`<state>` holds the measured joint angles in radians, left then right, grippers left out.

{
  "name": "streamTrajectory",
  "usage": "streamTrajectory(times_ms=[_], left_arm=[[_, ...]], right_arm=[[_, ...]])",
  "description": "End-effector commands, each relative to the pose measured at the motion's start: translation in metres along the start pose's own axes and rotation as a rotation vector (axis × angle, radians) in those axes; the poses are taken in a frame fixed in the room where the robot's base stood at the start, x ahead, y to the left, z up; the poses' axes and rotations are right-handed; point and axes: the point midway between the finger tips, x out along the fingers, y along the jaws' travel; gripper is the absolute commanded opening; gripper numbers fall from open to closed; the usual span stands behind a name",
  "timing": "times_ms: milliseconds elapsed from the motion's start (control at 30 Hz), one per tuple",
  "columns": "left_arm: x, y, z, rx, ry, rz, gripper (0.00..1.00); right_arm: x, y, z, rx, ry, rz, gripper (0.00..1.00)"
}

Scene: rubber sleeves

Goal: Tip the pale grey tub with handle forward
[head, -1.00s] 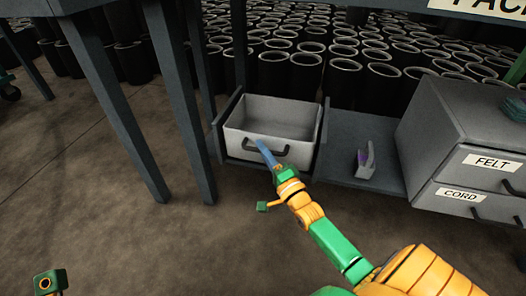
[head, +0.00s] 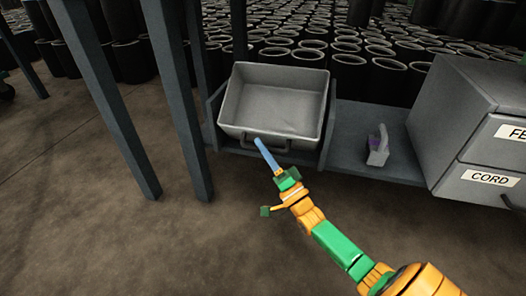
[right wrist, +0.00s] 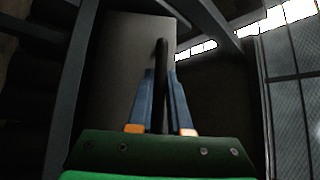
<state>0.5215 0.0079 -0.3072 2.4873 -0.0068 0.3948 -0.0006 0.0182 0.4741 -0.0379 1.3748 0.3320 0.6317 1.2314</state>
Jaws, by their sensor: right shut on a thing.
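The pale grey tub (head: 270,108) sits in the bay of the low dark shelf, tilted forward so that its empty inside faces me. Its dark handle (head: 281,148) is on the low front side. My right gripper (head: 259,142) reaches up from the lower right and is shut on the handle. In the right wrist view the blue fingers (right wrist: 160,74) stand either side of the dark handle bar (right wrist: 161,55), in front of the tub's grey face (right wrist: 120,60). My left gripper is not in view.
A grey drawer cabinet (head: 465,110) with labels is farther right. Dark table legs (head: 180,100) stand close on the left. Many black sleeves (head: 350,75) fill the floor behind.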

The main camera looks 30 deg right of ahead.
Motion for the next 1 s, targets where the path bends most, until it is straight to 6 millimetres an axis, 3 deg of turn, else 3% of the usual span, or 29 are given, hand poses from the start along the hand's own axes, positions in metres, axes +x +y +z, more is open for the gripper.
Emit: streamTrajectory(times_ms=[733,767,833,1000], left_arm=[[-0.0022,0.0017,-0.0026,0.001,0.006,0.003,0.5],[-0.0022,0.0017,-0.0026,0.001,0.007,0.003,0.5],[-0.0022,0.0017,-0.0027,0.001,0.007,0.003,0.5],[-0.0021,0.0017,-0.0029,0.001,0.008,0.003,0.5]], right_arm=[[-0.001,0.0087,0.0001,0.002,0.003,0.006,0.0],[-0.0009,0.0086,0.0,0.002,0.003,0.006,0.25],[-0.0009,0.0084,0.0001,0.002,0.003,0.005,0.44],[-0.001,0.008,0.0004,0.002,0.002,0.004,0.47]])
